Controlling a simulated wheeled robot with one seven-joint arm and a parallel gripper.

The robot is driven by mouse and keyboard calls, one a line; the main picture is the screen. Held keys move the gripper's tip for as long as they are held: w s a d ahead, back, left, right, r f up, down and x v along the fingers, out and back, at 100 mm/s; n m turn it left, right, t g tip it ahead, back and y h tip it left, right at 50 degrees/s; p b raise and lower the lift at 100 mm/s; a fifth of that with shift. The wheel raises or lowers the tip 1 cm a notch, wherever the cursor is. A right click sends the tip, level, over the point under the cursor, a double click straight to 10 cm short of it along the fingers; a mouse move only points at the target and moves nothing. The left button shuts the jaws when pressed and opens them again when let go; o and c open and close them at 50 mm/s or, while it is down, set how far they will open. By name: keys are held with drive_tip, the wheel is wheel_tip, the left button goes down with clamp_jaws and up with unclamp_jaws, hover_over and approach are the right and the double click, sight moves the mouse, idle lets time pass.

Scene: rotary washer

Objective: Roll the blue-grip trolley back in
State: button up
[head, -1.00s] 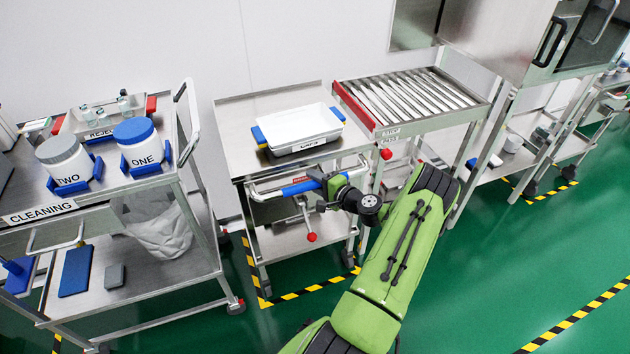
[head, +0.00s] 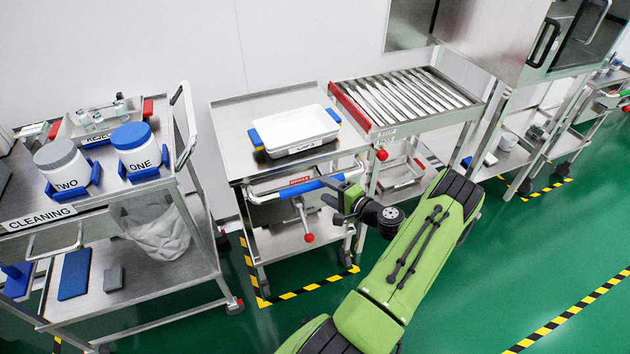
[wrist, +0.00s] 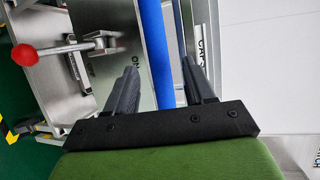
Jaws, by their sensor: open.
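The blue-grip trolley (head: 225,160) is a steel cart standing against the wall beside the roller stand, inside yellow-black floor tape. Its handle has a blue grip (head: 318,184) along the front, with a red label above. My gripper (head: 338,196) is open and empty near the right part of the grip. In the wrist view the blue grip (wrist: 153,45) runs upright in the picture between the two finger lines of my gripper (wrist: 158,68), with a gap on both sides. A red-knobbed lever (head: 308,225) hangs below the handle; it also shows in the wrist view (wrist: 55,50).
A white tray (head: 265,144) lies on the trolley top. The roller stand (head: 375,128) with red knob adjoins it on the right. A cleaning cart (head: 190,185) with two labelled tubs stands left. Green floor (head: 530,260) is clear at front right.

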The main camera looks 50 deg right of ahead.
drive_tip(key=p+v, duration=0.1)
drive_tip(key=v, duration=0.7)
drive_tip(key=shift+s, duration=0.3)
